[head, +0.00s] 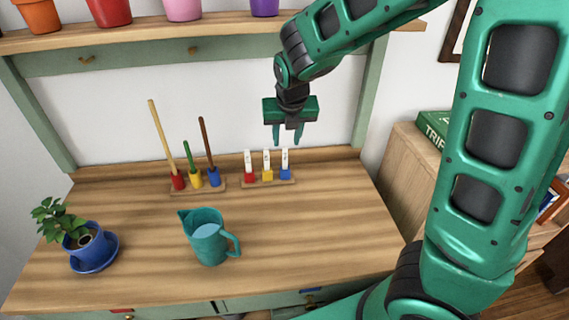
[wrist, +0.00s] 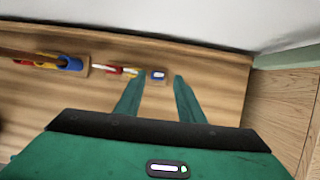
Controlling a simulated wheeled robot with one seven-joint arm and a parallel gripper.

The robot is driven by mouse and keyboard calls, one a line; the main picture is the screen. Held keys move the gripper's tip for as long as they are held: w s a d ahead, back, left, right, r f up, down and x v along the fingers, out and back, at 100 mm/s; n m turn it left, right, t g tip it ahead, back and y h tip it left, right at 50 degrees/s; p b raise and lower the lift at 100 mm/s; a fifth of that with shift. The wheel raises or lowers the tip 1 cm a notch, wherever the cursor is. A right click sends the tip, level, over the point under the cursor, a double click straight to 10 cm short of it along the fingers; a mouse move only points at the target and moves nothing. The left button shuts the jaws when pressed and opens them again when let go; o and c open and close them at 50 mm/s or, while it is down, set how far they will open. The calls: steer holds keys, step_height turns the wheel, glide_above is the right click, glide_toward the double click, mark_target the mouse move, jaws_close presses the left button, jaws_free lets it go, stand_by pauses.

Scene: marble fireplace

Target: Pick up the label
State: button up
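Three white labels stand upright in a row at the back of the wooden table: one in a red holder (head: 249,177), one in a yellow holder (head: 267,175), one in a blue holder (head: 285,174). My gripper (head: 287,140) is open and empty, pointing down above the right end of this row, close to the top of the label (head: 285,157) in the blue holder. In the wrist view the blue holder's label (wrist: 158,75) shows between my two separated fingers (wrist: 158,82). The red and yellow holders lie left of the fingers there.
A wooden rack with red, yellow and blue holders carrying sticks (head: 196,180) stands left of the labels. A teal jug (head: 208,243) and a potted plant (head: 80,235) on a blue saucer are nearer the front. A shelf with colored pots (head: 110,12) runs above.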

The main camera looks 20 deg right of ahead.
mark_target(285, 149)
steer(key=shift+s+x, duration=0.2)
steer(key=shift+x, duration=3.15)
steer(key=shift+a+f, duration=0.1)
jaws_close()
